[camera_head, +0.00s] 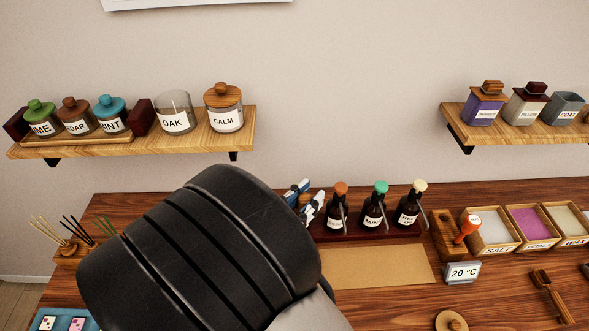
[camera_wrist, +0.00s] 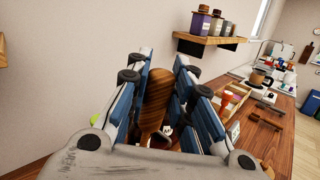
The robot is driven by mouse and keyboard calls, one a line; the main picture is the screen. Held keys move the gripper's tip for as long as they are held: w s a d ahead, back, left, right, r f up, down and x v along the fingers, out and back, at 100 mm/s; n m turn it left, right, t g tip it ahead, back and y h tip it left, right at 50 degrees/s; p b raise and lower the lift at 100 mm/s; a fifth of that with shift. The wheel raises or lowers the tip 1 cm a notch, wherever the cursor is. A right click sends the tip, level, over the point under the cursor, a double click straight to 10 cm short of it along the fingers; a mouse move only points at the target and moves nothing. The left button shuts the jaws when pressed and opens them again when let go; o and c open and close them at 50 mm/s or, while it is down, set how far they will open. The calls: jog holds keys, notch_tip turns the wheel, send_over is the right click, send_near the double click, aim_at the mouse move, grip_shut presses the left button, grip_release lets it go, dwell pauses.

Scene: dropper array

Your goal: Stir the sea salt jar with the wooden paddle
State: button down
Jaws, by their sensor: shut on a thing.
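My gripper (camera_head: 304,197) is mostly hidden behind my own dark arm in the head view; only its blue and white fingers show, near the dropper bottles. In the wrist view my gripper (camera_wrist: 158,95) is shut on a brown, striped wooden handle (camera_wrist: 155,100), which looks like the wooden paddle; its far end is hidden. The container whose label reads SALT (camera_head: 493,228) is a square, wood-framed box of whitish content at the right of the table. The gripper is left of it and apart from it.
Dropper bottles with orange, green (camera_head: 374,208) and cream tops stand beside the gripper. An orange-handled stamp (camera_head: 467,229), a 20 °C display (camera_head: 463,272) and a wooden tool (camera_head: 551,296) are near the salt. A wall shelf (camera_head: 236,135) holds jars. A tan mat (camera_head: 385,266) is bare.

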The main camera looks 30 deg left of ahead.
jog(key=shift+f, duration=0.2)
jog(key=shift+s+d+f+b, duration=0.15)
jog(key=shift+s+f+b, duration=0.1)
jog(key=shift+f+b, duration=0.3)
jog(key=shift+s+d+f+b, duration=0.1)
jog(key=shift+s+f+b, duration=0.1)
jog(key=shift+f+b, duration=0.35)
notch_tip(320, 180, down, 11)
jog(key=b, duration=0.7)
jog(key=shift+w+a+b, duration=0.2)
jog(key=shift+w+b, duration=0.15)
jog(key=shift+b, duration=0.05)
